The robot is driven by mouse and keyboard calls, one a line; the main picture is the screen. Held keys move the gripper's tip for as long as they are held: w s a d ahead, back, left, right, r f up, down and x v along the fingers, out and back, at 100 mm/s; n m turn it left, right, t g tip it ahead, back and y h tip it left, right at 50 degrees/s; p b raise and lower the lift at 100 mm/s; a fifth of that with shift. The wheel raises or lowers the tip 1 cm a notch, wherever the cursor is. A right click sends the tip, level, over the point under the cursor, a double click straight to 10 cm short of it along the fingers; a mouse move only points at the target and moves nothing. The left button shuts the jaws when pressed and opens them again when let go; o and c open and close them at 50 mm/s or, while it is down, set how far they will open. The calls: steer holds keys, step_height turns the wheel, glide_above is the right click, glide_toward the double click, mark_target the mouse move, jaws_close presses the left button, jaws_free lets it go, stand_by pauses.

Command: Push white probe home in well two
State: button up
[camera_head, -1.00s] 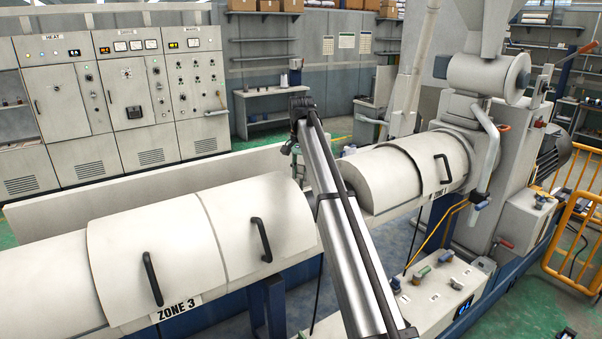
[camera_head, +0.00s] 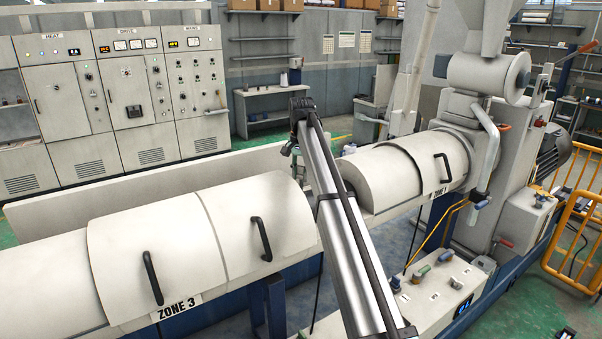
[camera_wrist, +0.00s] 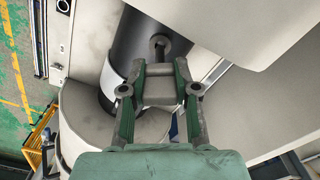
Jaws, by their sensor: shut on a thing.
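In the wrist view my gripper (camera_wrist: 159,75) reaches into the gap between pale barrel covers, over the dark barrel (camera_wrist: 129,50). Its fingers close about a pale piece (camera_wrist: 158,92), which I take to be the white probe; its lower end is hidden. A small round grey fitting with a dark centre (camera_wrist: 158,45) shows just beyond the fingertips on the barrel. I cannot tell which well this is, or how deep the probe sits. In the head view my arm crosses the gap and hides the fingers, probe and wells.
Rounded covers flank the gap: the Zone 3 cover (camera_head: 150,255) on the left and another (camera_head: 405,170) on the right. Black handles stick out from them. A control box (camera_head: 435,295) and yellow railing (camera_head: 575,235) stand at right. Grey cabinets (camera_head: 125,95) line the back.

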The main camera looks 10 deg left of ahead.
mark_target(301, 187)
steer(key=shift+f+b, duration=0.65)
steer(key=shift+f, duration=2.15)
steer(key=o, duration=1.1)
step_height(301, 187, up, 12)
